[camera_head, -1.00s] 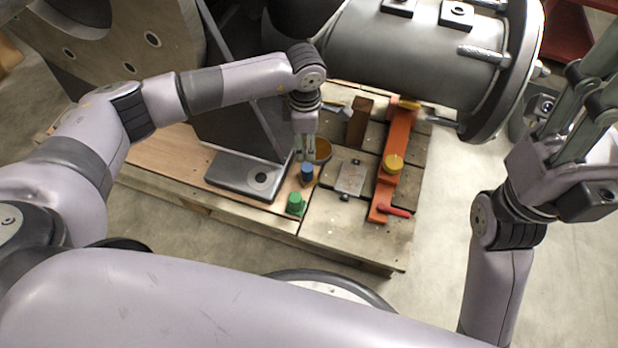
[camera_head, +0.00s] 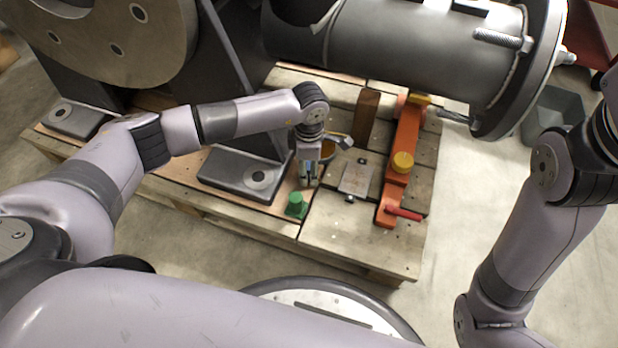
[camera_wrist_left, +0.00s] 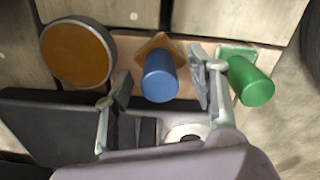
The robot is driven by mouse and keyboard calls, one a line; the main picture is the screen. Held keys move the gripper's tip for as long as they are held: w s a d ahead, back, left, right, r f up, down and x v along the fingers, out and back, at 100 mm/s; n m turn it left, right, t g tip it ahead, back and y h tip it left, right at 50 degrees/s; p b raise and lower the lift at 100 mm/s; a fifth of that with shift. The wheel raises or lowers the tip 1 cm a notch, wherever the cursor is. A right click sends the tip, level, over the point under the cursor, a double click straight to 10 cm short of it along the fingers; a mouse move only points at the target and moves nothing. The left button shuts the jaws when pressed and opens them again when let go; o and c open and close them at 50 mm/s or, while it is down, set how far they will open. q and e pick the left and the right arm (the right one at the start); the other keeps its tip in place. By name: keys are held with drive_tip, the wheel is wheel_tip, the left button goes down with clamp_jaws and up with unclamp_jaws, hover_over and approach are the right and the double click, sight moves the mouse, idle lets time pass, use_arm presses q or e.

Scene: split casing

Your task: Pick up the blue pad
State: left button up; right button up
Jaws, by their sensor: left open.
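The blue pad (camera_wrist_left: 160,77) is a short blue cylinder standing on a small tan base on the wooden pallet. In the left wrist view it sits between the two fingers of my left gripper (camera_wrist_left: 160,75), with a gap to each side. In the head view my left gripper (camera_head: 307,181) points down over the same spot, and its fingers hide most of the pad. My left gripper is open and empty. My right arm comes in at the right edge, but its gripper is out of the picture.
A green pad (camera_head: 297,204) stands close beside, and a round orange-topped piece (camera_wrist_left: 78,54) is on the other side. A dark bracket foot (camera_head: 238,176) is near. An orange clamp bar (camera_head: 401,165) and a large grey cylinder (camera_head: 415,50) lie farther right.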

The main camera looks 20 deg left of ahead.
use_arm(q)
drive_tip(key=shift+f, duration=0.3)
clamp_jaws()
idle(0.6)
